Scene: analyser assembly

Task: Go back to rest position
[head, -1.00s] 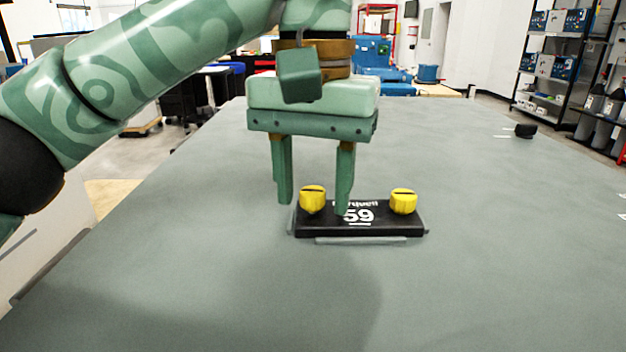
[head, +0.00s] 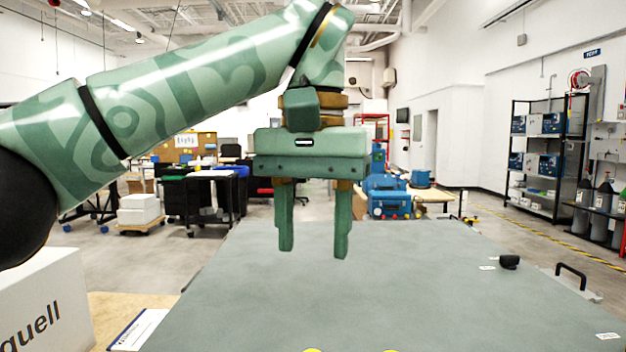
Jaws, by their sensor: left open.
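My left gripper (head: 313,246) hangs above the grey table with its two green fingers pointing down. The fingers are apart and nothing is between them. My left arm (head: 190,85) reaches in from the left at the top. My right gripper is not in view.
The grey table (head: 400,290) is mostly clear. A small black object (head: 509,262) and a black handle (head: 571,274) are at its right. A white box (head: 45,305) stands at the lower left. Shelves (head: 545,160) stand far right.

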